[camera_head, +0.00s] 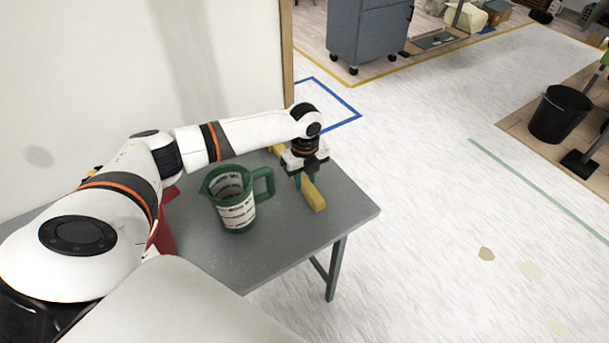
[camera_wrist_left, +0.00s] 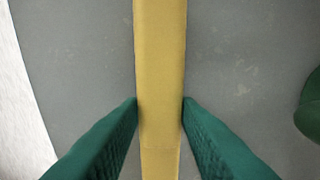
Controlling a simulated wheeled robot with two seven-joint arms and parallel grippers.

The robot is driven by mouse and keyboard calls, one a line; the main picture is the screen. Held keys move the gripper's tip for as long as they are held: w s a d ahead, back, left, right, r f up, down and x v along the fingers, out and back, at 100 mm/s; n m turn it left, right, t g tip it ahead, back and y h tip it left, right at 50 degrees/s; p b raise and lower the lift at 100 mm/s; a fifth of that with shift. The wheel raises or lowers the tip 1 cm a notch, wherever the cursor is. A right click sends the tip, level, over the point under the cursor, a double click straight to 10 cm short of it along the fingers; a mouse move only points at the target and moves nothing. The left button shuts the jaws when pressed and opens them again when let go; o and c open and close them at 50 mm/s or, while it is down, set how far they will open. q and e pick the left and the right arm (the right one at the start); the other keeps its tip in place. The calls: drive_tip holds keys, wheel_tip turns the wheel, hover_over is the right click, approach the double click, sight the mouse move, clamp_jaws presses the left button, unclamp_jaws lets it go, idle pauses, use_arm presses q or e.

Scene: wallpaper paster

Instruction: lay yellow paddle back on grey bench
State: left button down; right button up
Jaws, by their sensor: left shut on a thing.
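The yellow paddle (camera_head: 313,195) is at the right part of the grey bench (camera_head: 345,205), under my left gripper (camera_head: 306,174). In the left wrist view the yellow paddle (camera_wrist_left: 160,60) runs up the middle of the picture, over the grey bench (camera_wrist_left: 75,60). The green fingers of my left gripper (camera_wrist_left: 160,108) are shut on it, one on each side. The paddle lies flat, at or very close to the bench top; I cannot tell if it touches. Its far part is partly hidden behind my gripper. My right gripper is not in view.
A green measuring jug (camera_head: 235,205) stands on the bench just left of the paddle, its handle toward my gripper. A red object (camera_head: 163,238) is partly hidden by my left arm. The bench's right front corner is clear. A wall (camera_head: 100,80) stands behind.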

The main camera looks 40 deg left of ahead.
use_arm(q)
drive_tip(key=shift+f, duration=0.2)
drive_tip(key=c, duration=1.1)
unclamp_jaws()
drive_tip(key=shift+o, duration=0.2)
drive_tip(key=shift+f+b, duration=0.15)
drive_tip(key=shift+b, duration=0.2)
wheel_tip(320, 180, up, 12)
drive_tip(key=b, duration=0.1)
drive_tip(key=shift+d, duration=0.15)
drive_tip(key=shift+s+f, duration=0.1)
drive_tip(key=shift+s, duration=0.05)
